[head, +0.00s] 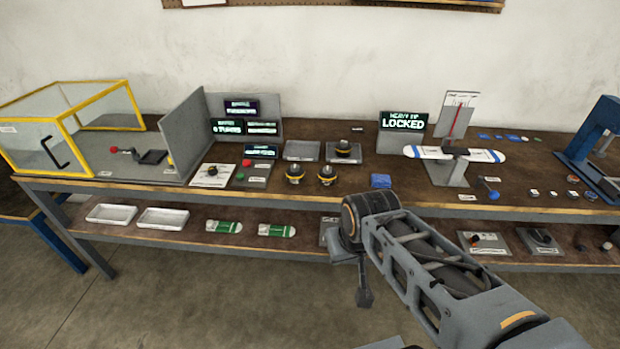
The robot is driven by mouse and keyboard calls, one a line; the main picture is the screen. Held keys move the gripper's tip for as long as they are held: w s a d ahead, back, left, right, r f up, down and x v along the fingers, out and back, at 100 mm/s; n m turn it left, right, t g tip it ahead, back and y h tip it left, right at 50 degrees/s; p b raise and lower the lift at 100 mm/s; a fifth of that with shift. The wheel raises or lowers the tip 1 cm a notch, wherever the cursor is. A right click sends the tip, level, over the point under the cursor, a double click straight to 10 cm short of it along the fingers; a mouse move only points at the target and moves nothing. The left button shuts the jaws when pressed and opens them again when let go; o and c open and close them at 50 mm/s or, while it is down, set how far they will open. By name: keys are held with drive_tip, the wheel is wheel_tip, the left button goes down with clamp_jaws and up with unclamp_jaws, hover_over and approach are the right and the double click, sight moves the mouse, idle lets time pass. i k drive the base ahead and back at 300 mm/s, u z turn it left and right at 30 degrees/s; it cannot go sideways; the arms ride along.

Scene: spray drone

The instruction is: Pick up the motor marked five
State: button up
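Several round black motors with yellow bands are on the bench. Two stand side by side near the front edge, a left one (295,173) and a right one (327,175). Another motor (343,149) sits on a grey tray behind them, and a small dark round part (211,170) lies on a white sheet to the left. No number is readable on any, so I cannot tell which is marked five. My gripper (364,298) appears to hang small and dark in front of the bench, below bench-top height, apart from the motors. Its fingers are not clear.
A yellow-framed clear box (70,118) stands left, a propeller stand (450,172) right. A screen (403,122) reads LOCKED. The lower shelf holds white trays (111,213) and green boards (224,226).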

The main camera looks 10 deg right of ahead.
sight(324, 180)
drive_tip(key=u, duration=0.4)
drive_tip(key=i, duration=0.95)
drive_tip(key=z, duration=0.65)
